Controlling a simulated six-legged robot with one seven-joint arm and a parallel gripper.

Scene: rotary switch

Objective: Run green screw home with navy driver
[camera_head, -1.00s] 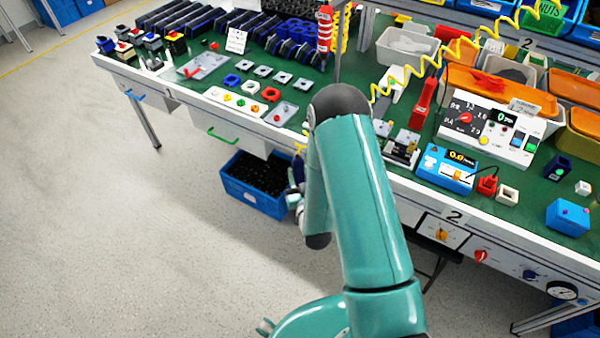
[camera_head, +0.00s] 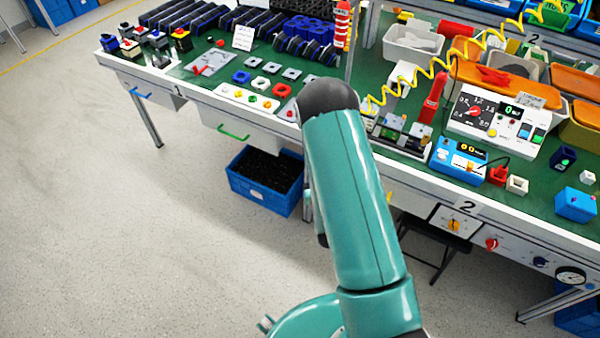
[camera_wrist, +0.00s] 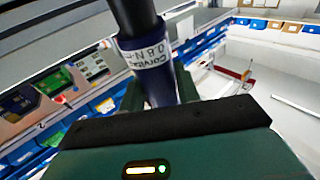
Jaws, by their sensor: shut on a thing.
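The driver's lower end is hidden behind the gripper body. In the head view my arm hides the gripper and the driver. A white strip (camera_head: 233,94) on the bench holds small coloured heads, one of them green (camera_head: 224,91); I cannot tell whether that is the green screw.
The long green-topped bench (camera_head: 205,82) crosses the view, crowded with parts and fixtures. A blue bin (camera_head: 240,190) stands under it. A yellow coiled cord (camera_head: 400,90) hangs over the bench near my arm. A blue display unit (camera_head: 457,160) stands to the right. The left floor is clear.

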